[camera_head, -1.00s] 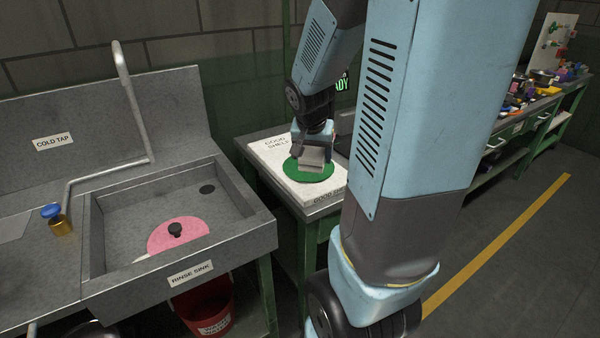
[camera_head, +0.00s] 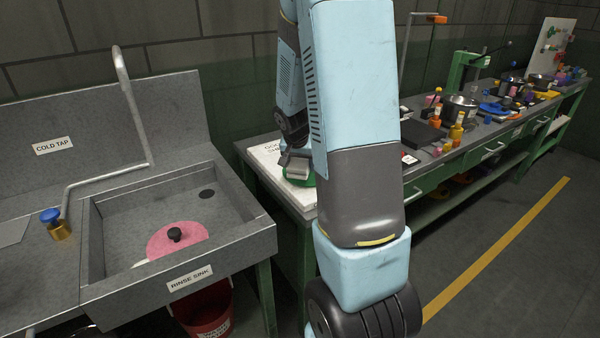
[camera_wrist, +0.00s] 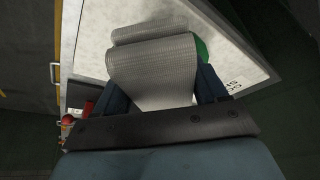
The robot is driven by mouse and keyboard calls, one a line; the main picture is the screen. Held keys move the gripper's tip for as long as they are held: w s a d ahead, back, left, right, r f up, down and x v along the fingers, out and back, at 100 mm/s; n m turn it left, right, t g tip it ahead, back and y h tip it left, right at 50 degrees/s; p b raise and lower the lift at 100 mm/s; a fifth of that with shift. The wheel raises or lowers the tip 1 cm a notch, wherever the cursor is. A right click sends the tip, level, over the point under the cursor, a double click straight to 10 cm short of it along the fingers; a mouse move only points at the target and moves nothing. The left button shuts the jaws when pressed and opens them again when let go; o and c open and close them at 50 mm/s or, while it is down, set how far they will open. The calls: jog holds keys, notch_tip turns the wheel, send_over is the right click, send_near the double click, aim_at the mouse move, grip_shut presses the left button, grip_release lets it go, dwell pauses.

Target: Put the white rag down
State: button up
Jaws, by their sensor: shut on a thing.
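The white rag (camera_wrist: 155,68) hangs folded between the two fingers of my gripper (camera_wrist: 158,92) in the wrist view and looks pale grey. In the head view the rag (camera_head: 295,162) is a small pale patch at my gripper (camera_head: 294,152), mostly hidden by my arm. My gripper is shut on the rag, over the white board (camera_head: 268,154) on the bench. A green round thing (camera_head: 301,181) lies on the board below the rag, and its edge shows in the wrist view (camera_wrist: 202,50). I cannot tell whether the rag touches it.
A rinse sink (camera_head: 120,215) with a pink round thing (camera_head: 178,238) in it stands at left. A red bucket (camera_head: 208,312) is below. The long bench at right holds a pot (camera_head: 460,107) and several small colourful items. My arm hides part of the board.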

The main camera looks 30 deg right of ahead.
aim_at(299, 182)
jog(key=shift+w+f, duration=0.2)
jog(key=shift+f, duration=0.1)
jog(key=shift+w+d+f, duration=0.1)
jog(key=shift+f, duration=1.5)
jog(key=shift+f, duration=0.25)
jog(key=o, duration=1.3)
